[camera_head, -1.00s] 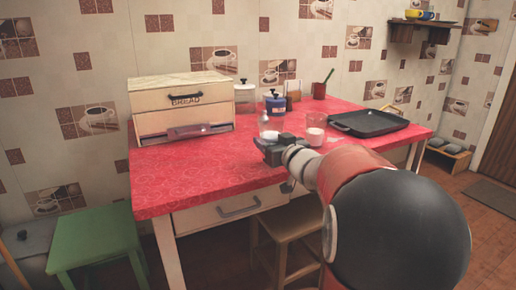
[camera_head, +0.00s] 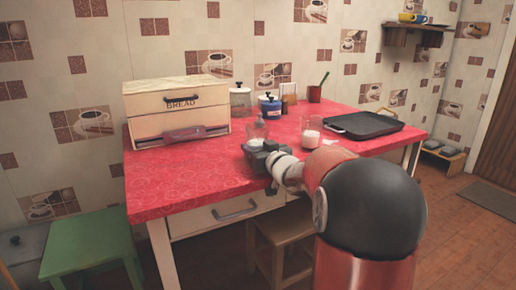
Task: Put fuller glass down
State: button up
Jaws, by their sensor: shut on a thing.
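My gripper (camera_head: 257,152) is shut on a clear glass (camera_head: 259,130) near the front of the red table. Some white shows low in this glass, but the jaws hide part of its bottom. I cannot tell whether the glass touches the tabletop. A second clear glass (camera_head: 311,136) stands upright on the table to the right of my gripper, apart from it. It holds white liquid to about half its height.
The red table (camera_head: 185,180) has a bread box (camera_head: 180,120) at left, a blue-labelled jar (camera_head: 270,106) and a lidded glass jar (camera_head: 240,100) behind, and a black pan (camera_head: 362,125) at right. A wooden stool (camera_head: 275,235) stands in front. The front left tabletop is clear.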

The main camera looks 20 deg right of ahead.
aim_at(252, 125)
jog(key=o, duration=1.3)
jog(key=shift+f, duration=0.15)
jog(key=shift+c, duration=0.2)
jog(key=shift+d, duration=0.1)
jog(key=s, duration=0.6)
jog(key=shift+s, duration=0.35)
jog(key=shift+o, duration=0.5)
jog(key=shift+s, duration=0.35)
jog(key=shift+o, duration=0.7)
notch_tip(252, 125, up, 7)
jog(key=p, duration=0.2)
jog(key=shift+w+f, duration=0.2)
jog(key=shift+w, duration=1.75)
jog(key=shift+w+f, duration=0.2)
jog(key=shift+w, duration=1.75)
